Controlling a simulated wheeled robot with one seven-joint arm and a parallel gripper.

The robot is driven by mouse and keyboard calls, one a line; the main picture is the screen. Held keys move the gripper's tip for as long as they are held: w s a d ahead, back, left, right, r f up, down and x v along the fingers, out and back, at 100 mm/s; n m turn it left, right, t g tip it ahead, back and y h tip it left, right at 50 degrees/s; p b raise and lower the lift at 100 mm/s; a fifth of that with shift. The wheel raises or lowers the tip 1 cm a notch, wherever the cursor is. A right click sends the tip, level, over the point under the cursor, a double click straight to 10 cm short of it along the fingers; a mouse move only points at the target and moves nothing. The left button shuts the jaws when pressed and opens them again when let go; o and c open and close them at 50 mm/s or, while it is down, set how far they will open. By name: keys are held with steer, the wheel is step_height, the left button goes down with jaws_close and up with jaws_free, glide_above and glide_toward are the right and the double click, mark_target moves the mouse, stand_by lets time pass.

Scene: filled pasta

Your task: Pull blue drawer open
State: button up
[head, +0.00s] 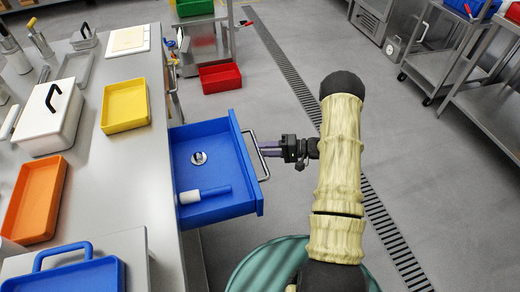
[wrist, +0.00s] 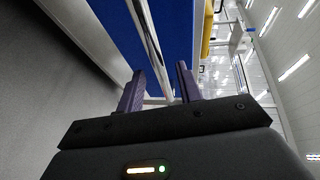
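The blue drawer (head: 212,152) stands pulled out from the left counter, with its inside in view. Its metal bar handle (head: 254,158) is on the front face, toward my gripper. My gripper (head: 268,148) is at the handle, with its fingers pointing at the drawer front. In the wrist view, the two purple fingers (wrist: 160,80) are apart. The handle bar (wrist: 146,30) runs between them in that picture, with gaps visible beside it. I cannot tell whether a finger touches the bar. The blue drawer front (wrist: 172,35) shows behind the bar.
A blue-and-white cylinder (head: 205,194) and a small round metal piece (head: 199,158) lie in the drawer. A yellow tray (head: 125,105), an orange tray (head: 35,200) and a white lidded box (head: 48,122) stand on the counter.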

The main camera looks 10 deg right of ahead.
steer(key=v, duration=1.4)
steer(key=shift+d, duration=0.15)
